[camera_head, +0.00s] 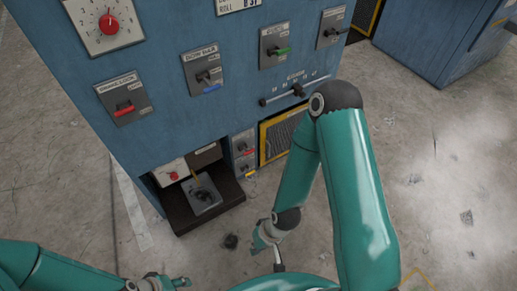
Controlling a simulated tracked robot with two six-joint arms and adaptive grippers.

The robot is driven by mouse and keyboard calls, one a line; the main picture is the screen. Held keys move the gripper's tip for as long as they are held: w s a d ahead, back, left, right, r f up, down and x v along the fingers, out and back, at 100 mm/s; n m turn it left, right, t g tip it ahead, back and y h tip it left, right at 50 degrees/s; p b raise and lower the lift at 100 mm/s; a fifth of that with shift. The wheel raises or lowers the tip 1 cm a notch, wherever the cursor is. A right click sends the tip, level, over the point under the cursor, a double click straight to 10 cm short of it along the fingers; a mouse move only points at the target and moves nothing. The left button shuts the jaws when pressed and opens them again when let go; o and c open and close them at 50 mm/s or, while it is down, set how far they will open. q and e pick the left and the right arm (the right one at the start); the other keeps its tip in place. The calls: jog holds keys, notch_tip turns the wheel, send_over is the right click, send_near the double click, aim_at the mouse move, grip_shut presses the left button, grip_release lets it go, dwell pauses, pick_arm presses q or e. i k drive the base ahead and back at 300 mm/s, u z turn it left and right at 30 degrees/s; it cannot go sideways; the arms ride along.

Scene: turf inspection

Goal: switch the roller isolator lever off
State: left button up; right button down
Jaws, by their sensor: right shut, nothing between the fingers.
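A blue machine cabinet (165,50) carries several lever switches on grey plates. One has a red handle (124,107), one a blue handle (210,86), one a green handle (281,52), and one a dark handle (330,33). A small lower plate (243,153) holds more small levers. The labels are too small to tell which is the roller isolator. My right gripper (259,243) is shut and empty, low in front of the cabinet, apart from every lever. My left gripper (182,282) is at the bottom edge, partly cut off; its jaws are unclear.
A red dial (108,24) is at upper left. A horizontal slider bar (296,91) sits above a yellow-framed mesh panel (283,135). A dark tray (222,203) juts from the lower recess. Another blue cabinet (432,40) stands at upper right. Concrete floor (445,170) is open at right.

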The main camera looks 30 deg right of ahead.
aim_at(246, 150)
jog(key=z, duration=0.1)
jog(key=i, duration=1)
jog(key=u, duration=0.05)
